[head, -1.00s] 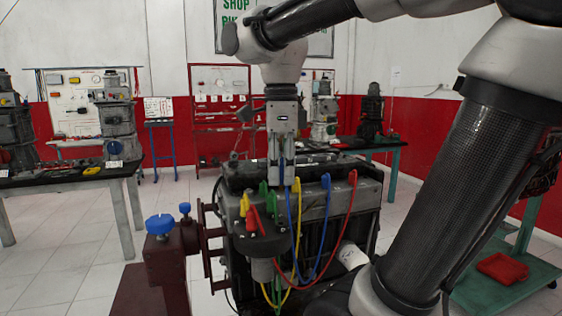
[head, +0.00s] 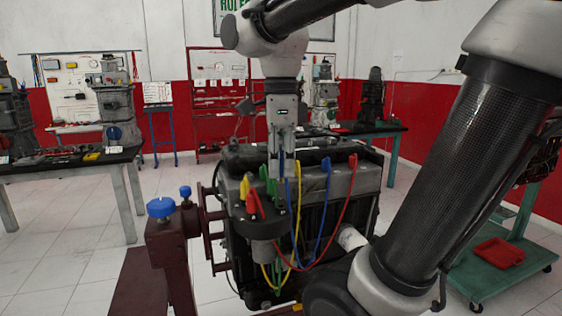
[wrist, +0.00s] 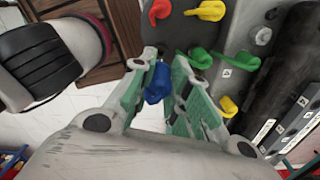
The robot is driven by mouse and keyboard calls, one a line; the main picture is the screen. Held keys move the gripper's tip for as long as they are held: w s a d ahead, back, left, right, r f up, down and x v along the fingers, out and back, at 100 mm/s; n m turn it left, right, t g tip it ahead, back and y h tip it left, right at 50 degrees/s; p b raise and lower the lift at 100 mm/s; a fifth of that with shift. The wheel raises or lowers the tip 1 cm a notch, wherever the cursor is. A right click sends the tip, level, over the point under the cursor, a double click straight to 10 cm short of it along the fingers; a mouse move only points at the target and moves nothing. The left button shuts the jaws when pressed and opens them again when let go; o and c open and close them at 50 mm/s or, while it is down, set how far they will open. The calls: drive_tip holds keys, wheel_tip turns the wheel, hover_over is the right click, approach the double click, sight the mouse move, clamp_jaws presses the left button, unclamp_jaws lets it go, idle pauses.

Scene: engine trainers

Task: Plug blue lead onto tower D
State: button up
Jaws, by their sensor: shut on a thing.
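My gripper (head: 280,170) points straight down over the engine, beside the distributor cap (head: 265,226). It is shut on a blue lead end (wrist: 157,83), which shows between the green-padded fingers in the wrist view. In the head view the fingers mostly hide it. The cap carries yellow (head: 246,187), red (head: 253,203) and green (head: 271,184) lead ends. I cannot read the tower letters, so I cannot tell which is D.
The engine (head: 350,185) stands on a dark red stand (head: 172,245) with blue knobs. Coloured leads loop down its front. A bench (head: 120,170) with tools stands at the left.

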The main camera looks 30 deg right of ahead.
sight(281, 180)
drive_tip(key=shift+f, duration=2.6)
drive_tip(key=shift+f, duration=0.85)
drive_tip(key=o, duration=0.9)
